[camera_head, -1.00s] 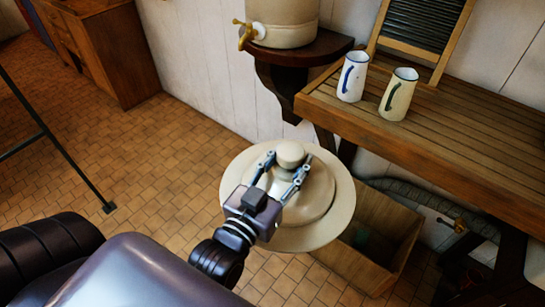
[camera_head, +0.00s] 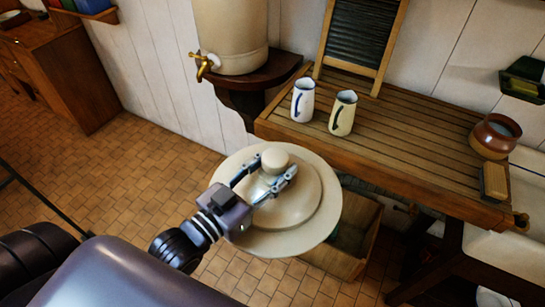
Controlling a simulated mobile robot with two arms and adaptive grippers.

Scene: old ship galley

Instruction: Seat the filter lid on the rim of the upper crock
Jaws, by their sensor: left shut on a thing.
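The filter lid (camera_head: 307,225) is a cream disc with a raised dome and a round knob (camera_head: 275,159). My left gripper (camera_head: 268,180) is shut on the lid by its knob and holds it in the air, roughly level, in front of the slatted bench. A cream crock (camera_head: 235,35) with a brass tap (camera_head: 201,65) stands on a dark wall shelf (camera_head: 270,75) at the top. Its rim is above the picture, so I cannot see it. The lid is apart from the crock, lower and nearer to me. My right gripper is not in view.
The slatted wooden bench (camera_head: 420,160) carries a white mug (camera_head: 303,100), a cream mug (camera_head: 342,113), a brown pot (camera_head: 494,137) and a brush-like block (camera_head: 494,181). A washboard (camera_head: 360,45) leans at the back. A wooden crate (camera_head: 352,262) stands below the lid.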

